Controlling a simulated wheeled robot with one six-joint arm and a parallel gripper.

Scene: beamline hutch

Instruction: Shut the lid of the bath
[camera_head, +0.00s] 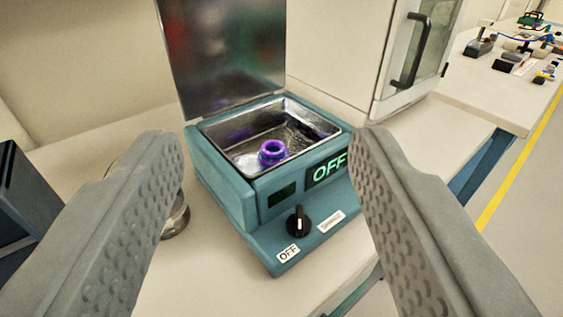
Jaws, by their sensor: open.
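The bath (225,178) is a teal box with a metal basin, standing on the bench in the middle of the view. Its lid (225,50) is a shiny metal plate that stands raised at the back edge; its top runs out of view. A purple ring-shaped thing (272,152) sits inside the basin. The front has a black knob (299,221), and the display and a label read OFF. My gripper (268,150) is open and empty, its two grey ribbed fingers in front of the bath, one on each side.
A white cabinet with a dark handle (411,52) stands right behind the bath. A round metal object (176,220) is partly hidden behind the left finger. A dark box (22,205) is at the far left. Another bench (500,98) with several small items is at the upper right.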

